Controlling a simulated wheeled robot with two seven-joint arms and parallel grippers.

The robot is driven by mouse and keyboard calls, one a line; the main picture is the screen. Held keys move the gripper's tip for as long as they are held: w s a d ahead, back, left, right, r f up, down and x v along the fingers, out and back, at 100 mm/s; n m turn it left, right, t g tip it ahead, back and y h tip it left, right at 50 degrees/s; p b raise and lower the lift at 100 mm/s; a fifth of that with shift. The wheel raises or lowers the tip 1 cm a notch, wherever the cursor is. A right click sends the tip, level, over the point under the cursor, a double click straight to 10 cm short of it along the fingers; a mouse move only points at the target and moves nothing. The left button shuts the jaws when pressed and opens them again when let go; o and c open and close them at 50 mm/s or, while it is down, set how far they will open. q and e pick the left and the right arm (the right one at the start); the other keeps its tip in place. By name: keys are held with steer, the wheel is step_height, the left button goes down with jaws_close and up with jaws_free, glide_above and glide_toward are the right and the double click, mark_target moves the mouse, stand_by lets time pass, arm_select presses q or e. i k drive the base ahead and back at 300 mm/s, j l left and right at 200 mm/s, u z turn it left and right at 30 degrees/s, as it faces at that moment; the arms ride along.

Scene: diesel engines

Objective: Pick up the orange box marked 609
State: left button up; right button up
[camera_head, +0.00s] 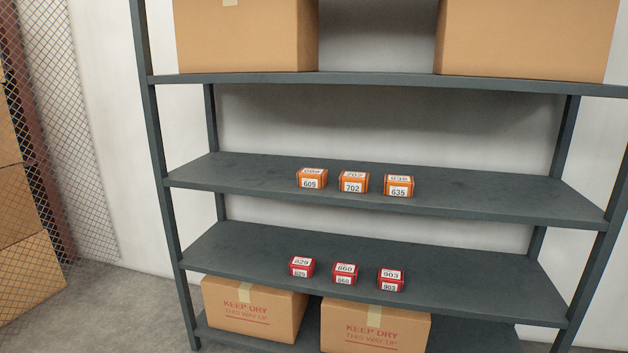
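The orange box marked 609 (311,179) stands on the middle shelf (240,171), the leftmost of three orange boxes in a row. White labels with its number show on its top and front. The orange box marked 702 (353,182) is just to its right, with a small gap. The orange box marked 635 (398,186) is at the right end of the row. Neither of my grippers is in view.
Red boxes 829 (301,267), 860 (344,274) and 903 (390,280) stand on the shelf below. Large cartons (245,36) sit on the top shelf, and KEEP DRY cartons (254,309) at the bottom. Grey uprights (163,200) frame the rack. A mesh fence (60,130) is at left.

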mark_target(309, 178)
steer(key=i+j+z, duration=0.1)
steer(key=z, duration=0.25)
steer(key=j+z, duration=0.15)
steer(key=z, duration=0.25)
steer(key=i+j+z, duration=0.1)
steer(key=z, duration=0.25)
steer(key=i+j+z, duration=0.2)
steer(key=j, duration=0.8)
steer(key=j+z, duration=0.25)
steer(key=j, duration=0.8)
